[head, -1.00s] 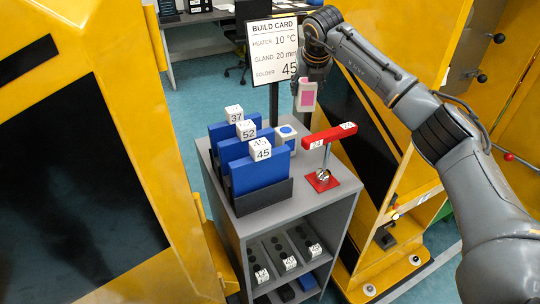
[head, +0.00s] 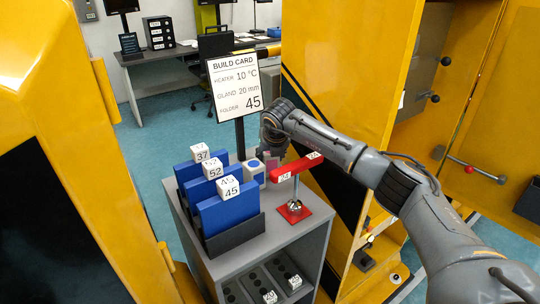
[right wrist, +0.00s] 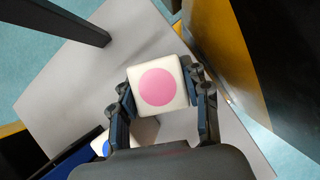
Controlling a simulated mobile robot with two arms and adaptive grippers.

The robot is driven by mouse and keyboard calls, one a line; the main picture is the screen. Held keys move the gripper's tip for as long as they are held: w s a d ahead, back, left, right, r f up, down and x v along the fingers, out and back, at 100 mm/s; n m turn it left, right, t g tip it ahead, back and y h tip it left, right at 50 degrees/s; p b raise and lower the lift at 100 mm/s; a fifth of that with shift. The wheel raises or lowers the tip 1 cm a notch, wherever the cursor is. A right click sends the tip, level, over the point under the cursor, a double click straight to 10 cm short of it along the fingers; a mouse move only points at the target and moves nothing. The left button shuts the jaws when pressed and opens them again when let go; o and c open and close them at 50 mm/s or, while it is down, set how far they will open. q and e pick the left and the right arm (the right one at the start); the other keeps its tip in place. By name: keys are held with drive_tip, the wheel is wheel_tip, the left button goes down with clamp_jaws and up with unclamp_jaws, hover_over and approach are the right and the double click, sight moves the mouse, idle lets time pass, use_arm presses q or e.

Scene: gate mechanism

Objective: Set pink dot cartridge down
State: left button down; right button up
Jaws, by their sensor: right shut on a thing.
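The pink dot cartridge (right wrist: 157,87) is a white block with a round pink dot on its face. In the right wrist view it sits between the two fingers of my right gripper (right wrist: 160,80), which is shut on it. In the head view the cartridge (head: 271,166) is low at the back of the grey cabinet top (head: 262,238), mostly hidden by the gripper and the red bar. I cannot tell whether it touches the top. A white blue dot cartridge (head: 254,170) stands beside it on the left. My left gripper is not in view.
Blue folders (head: 229,209) with numbered cubes stand in a dark holder at left. A red bar (head: 298,167) on a post with a red base (head: 293,211) stands at front right. The build card (head: 234,86) rises behind on a dark post. Yellow machine panels flank the cabinet.

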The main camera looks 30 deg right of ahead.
drive_tip(key=o, duration=1)
drive_tip(key=b+v, duration=0.1)
drive_tip(key=v, duration=1.1)
drive_tip(key=shift+r+b, duration=0.1)
drive_tip(key=shift+b, duration=0.3)
